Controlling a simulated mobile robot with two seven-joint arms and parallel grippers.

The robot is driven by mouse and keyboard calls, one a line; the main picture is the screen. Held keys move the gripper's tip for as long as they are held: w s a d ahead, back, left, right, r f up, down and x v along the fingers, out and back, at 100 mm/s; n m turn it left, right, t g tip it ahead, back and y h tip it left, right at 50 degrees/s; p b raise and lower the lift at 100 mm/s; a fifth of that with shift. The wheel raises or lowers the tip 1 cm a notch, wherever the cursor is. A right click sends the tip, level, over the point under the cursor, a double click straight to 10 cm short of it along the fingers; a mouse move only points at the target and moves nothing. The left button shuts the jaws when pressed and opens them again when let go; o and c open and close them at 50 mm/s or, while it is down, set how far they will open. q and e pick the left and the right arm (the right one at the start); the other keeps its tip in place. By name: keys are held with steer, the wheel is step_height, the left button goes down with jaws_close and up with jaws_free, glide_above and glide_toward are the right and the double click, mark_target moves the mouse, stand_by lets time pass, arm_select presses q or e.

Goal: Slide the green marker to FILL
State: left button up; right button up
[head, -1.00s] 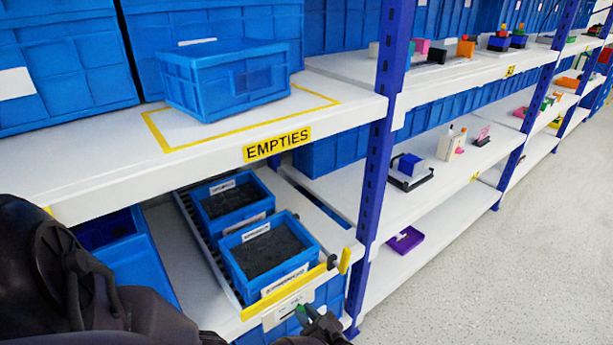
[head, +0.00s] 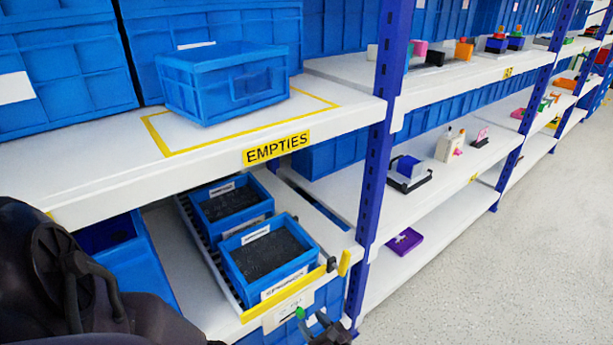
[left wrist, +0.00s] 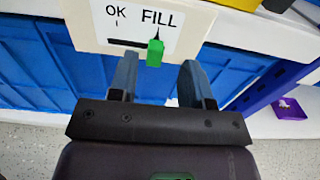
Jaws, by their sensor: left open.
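The green marker (left wrist: 154,53) sits on the slot of a white card (left wrist: 150,25) labelled OK on the left and FILL on the right. It stands below the word FILL, at the slot's right end. In the head view the marker (head: 300,312) shows small on the card at the front edge of the lower shelf. My left gripper (left wrist: 158,64) is open, with one finger on each side of the marker and a gap to both. In the head view the left gripper (head: 322,322) is just right of and below the marker. My right gripper is not in view.
Two blue bins with dark contents, the front one (head: 268,255), stand on a sloped rack behind a yellow strip (head: 285,296). A blue upright post (head: 378,165) rises to the right. The shelf marked EMPTIES (head: 100,185) hangs above. Floor (head: 500,270) at right is clear.

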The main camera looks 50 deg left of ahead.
arm_select(q)
steer(key=d, duration=0.8)
steer(key=shift+s, duration=0.3)
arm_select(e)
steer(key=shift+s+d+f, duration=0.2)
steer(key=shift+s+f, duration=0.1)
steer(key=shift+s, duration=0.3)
arm_select(q)
steer(key=shift+r, duration=0.1)
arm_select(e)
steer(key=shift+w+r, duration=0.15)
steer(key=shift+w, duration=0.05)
